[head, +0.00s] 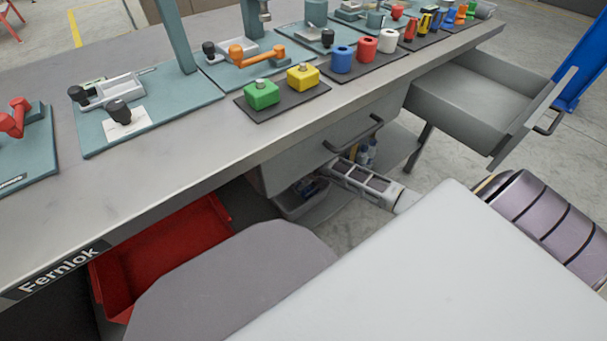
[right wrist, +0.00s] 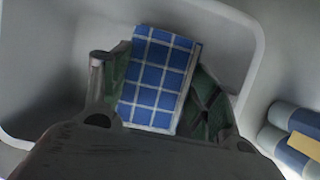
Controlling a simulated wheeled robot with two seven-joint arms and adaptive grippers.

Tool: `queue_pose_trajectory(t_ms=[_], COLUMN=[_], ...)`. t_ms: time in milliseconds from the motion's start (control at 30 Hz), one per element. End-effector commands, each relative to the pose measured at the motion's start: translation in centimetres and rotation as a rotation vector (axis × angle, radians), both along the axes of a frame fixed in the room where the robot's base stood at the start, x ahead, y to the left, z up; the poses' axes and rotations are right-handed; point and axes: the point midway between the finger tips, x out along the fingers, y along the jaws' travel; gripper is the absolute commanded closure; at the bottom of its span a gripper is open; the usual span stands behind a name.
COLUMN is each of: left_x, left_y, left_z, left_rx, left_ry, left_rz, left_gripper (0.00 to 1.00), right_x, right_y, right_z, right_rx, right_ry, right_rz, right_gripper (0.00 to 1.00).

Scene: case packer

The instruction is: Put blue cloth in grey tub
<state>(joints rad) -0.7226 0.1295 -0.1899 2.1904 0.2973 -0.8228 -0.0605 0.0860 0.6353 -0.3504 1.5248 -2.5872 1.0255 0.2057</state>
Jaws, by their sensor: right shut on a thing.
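The blue cloth (right wrist: 158,75), with a white check pattern, is between the fingers of my right gripper (right wrist: 165,95) in the right wrist view. The gripper is shut on it. The cloth and fingers are over or inside the grey tub (right wrist: 60,65), whose pale walls surround them; I cannot tell if the cloth touches its floor. In the head view the grey tub (head: 291,208) is low under the bench, and my right gripper (head: 316,187) reaches to it from the right, small and partly hidden. My left gripper is out of view.
Blue bottles (right wrist: 290,140) stand right of the tub. A red bin (head: 160,255) is under the bench at left. A closed drawer (head: 335,150) is above the tub; an open drawer (head: 480,100) juts out at right. The bench top (head: 190,145) holds fixtures and coloured parts.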

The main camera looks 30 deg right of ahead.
Motion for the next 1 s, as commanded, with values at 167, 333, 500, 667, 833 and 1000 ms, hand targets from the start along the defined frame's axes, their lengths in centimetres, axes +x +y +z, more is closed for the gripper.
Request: queue_pose_trajectory(t_ms=[167, 333, 500, 667, 833, 1000], left_x=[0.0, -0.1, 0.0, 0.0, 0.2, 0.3], left_y=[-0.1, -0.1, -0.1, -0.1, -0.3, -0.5], left_z=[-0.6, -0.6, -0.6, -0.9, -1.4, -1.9], left_rx=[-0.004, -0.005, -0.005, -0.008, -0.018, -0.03], left_ry=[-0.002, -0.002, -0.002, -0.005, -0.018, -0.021], left_rz=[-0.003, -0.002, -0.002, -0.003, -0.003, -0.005], left_gripper=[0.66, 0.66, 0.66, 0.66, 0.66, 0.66], right_x=[0.0, 0.0, 0.0, 0.0, 0.0, 0.0], right_y=[-0.1, -0.1, -0.1, 0.0, 0.0, 0.0], right_z=[-0.9, -0.8, -0.9, -1.6, -3.1, -4.3], right_rx=[-0.001, 0.0, -0.001, 0.0, 0.0, -0.001], right_ry=[0.0, -0.001, -0.001, 0.0, -0.001, -0.001], right_rz=[-0.001, -0.001, 0.0, -0.001, -0.001, 0.0], right_gripper=[0.67, 0.67, 0.67, 0.67, 0.67, 0.67])
